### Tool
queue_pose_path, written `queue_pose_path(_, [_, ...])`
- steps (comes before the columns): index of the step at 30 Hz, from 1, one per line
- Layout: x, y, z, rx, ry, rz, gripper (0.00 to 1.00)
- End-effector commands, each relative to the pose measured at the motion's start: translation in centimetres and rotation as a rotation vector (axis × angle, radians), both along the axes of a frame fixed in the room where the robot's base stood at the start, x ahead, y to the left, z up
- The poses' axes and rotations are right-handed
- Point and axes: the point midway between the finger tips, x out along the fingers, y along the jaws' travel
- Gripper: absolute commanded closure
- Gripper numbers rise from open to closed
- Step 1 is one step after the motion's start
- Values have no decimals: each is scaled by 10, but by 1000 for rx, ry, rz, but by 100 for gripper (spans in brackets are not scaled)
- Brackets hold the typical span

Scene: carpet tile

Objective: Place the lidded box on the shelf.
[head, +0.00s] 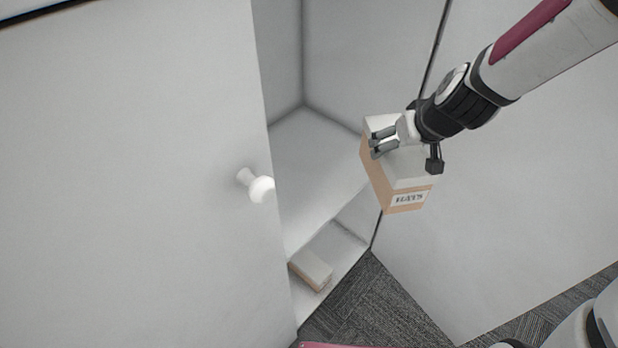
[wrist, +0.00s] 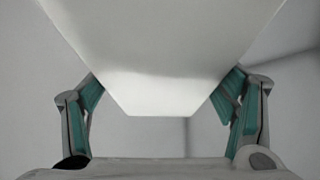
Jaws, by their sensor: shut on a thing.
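The lidded box (head: 384,188) is orange-tan with a white lid and a printed label on one end. My gripper (head: 378,143) is shut on it at the lid and holds it up in front of the cabinet opening, tilted in the head view. In the wrist view the box's white lid (wrist: 160,75) fills the space between the two teal-padded fingers (wrist: 160,95). The shelf (head: 315,165) is a pale board inside the open white cabinet, left of the held box. The part of the shelf visible looks bare; its left part is hidden by the door.
A white door (head: 130,180) with a round knob (head: 260,188) covers the left side. A second similar box (head: 312,269) lies on the cabinet's lower level. Another white panel (head: 530,190) stands at the right. Grey carpet (head: 385,300) lies below.

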Motion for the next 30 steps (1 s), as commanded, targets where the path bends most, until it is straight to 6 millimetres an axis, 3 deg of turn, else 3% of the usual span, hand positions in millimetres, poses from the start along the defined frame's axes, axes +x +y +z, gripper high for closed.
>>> queue_pose_path(24, [-2, 29, -22, 0, -5, 157, 82])
queue_pose_path(30, [-7, 45, -36, -1, -6, 241, 82])
